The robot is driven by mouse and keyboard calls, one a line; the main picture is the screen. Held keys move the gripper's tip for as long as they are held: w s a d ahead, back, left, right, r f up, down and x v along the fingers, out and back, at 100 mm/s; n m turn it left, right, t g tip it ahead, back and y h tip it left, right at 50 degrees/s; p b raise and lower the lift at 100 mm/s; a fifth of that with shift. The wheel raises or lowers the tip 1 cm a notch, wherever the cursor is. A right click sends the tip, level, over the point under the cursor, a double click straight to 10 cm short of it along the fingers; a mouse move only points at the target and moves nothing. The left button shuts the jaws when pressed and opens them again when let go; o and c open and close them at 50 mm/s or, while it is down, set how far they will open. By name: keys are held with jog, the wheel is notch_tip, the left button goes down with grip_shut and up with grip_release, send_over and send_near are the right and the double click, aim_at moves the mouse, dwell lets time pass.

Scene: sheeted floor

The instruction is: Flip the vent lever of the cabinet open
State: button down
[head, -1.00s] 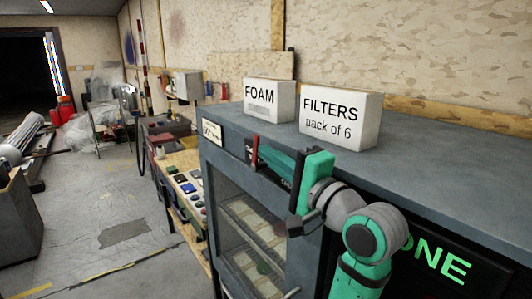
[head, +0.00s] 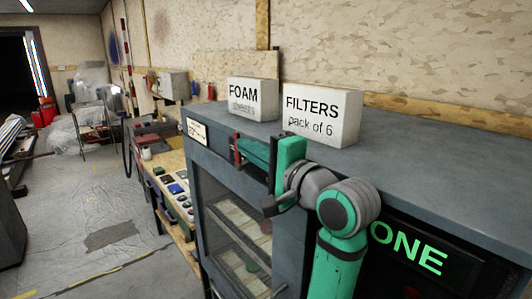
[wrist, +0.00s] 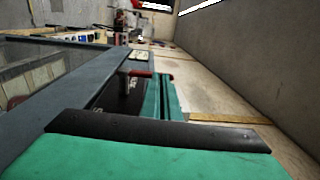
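The grey cabinet (head: 222,178) has a windowed front and stands right of centre in the head view. A dark red upright piece (head: 237,150), apparently the vent lever, is at its upper front edge. In the wrist view a red piece (wrist: 137,73) lies just beyond the green fingers. My gripper (head: 258,153) is green and reaches along the upper front of the cabinet, its tip end close to the red piece. I cannot tell whether they touch. The fingers overlap in the head view, so their opening is unclear. The wrist view also shows my gripper (wrist: 162,95).
Two white boxes, FOAM (head: 252,99) and FILTERS (head: 322,115), stand on the cabinet top behind my gripper. A workbench (head: 172,180) with small items adjoins on the left. A green lit panel (head: 408,248) is at the lower right. The floor (head: 95,205) at left is mostly open.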

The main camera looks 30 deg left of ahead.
jog(key=shift+a+r, duration=0.15)
jog(key=shift+a, duration=0.25)
jog(key=v, duration=1.1)
jog(key=shift+d, duration=0.25)
jog(key=shift+w, duration=0.1)
